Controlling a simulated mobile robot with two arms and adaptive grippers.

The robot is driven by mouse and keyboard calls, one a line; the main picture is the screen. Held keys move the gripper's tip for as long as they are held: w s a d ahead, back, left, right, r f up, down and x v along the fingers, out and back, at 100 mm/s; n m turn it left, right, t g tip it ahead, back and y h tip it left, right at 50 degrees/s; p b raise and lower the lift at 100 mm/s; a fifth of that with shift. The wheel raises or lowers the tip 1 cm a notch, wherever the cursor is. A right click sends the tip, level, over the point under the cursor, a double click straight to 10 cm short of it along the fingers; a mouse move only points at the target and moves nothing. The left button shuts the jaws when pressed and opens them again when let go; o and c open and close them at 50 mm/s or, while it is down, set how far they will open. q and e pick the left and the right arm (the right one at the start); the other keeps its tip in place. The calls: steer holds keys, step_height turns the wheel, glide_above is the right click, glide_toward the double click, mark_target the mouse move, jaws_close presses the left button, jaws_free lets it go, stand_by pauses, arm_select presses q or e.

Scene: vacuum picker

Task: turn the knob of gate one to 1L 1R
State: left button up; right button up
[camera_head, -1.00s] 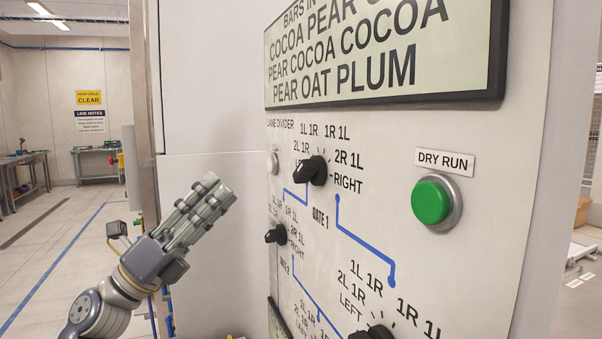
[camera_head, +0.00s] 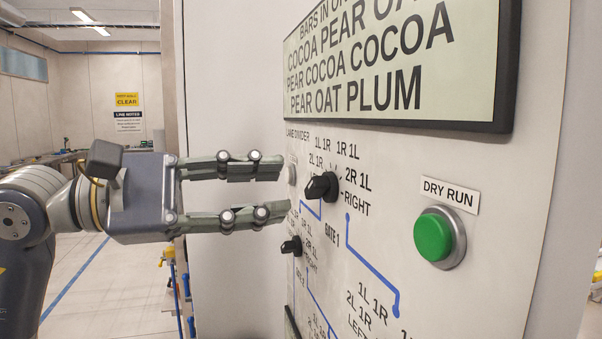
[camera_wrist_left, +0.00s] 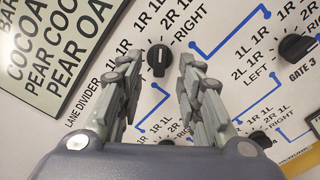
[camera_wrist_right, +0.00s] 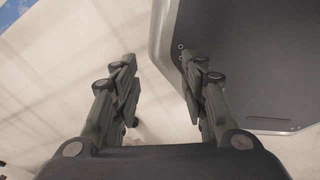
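The gate 1 knob (camera_head: 321,186) is black and sits on the pale panel under the lane divider labels, with 1L 1R printed above it. Its setting is hard to tell. My left gripper (camera_head: 285,187) is level, open and empty, its fingertips just left of the knob in the head view. In the left wrist view the knob (camera_wrist_left: 160,60) shows ahead, between the two open fingers, and no contact shows. My right gripper (camera_wrist_right: 158,60) is open and empty in the right wrist view and outside the head view.
A second knob (camera_head: 291,246) lies below the gate 1 knob, near the lower finger. A gate 3 knob (camera_wrist_left: 296,47) shows in the left wrist view. A green DRY RUN button (camera_head: 434,236) is at right. A display (camera_head: 400,70) hangs above.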

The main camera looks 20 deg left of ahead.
mark_target(309, 187)
arm_select(q)
steer(key=p+x, duration=0.1)
steer(key=x, duration=0.4)
jaws_close()
